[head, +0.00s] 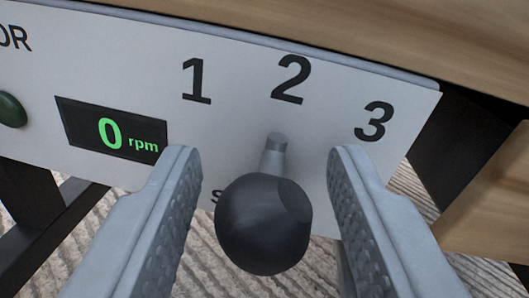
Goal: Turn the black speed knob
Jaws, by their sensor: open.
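The black speed knob (262,226) is a round black ball on a short metal stem (273,156) that stands out from a pale panel (235,45). The stem's far end lies below the printed "2", between "1" and "3". My gripper (261,165) is open, with one grey finger to the left of the knob and one to the right. Gaps show on both sides, so neither finger touches it. A display (112,130) on the panel reads "0 rpm" in green. Lettering behind the knob is mostly hidden.
A green button (11,110) sits at the panel's left edge. Wooden boards (400,35) run above the panel, and another wooden piece (490,205) is at the right. A dark leg (40,205) stands at the lower left. Ribbed, light-coloured ground shows below.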

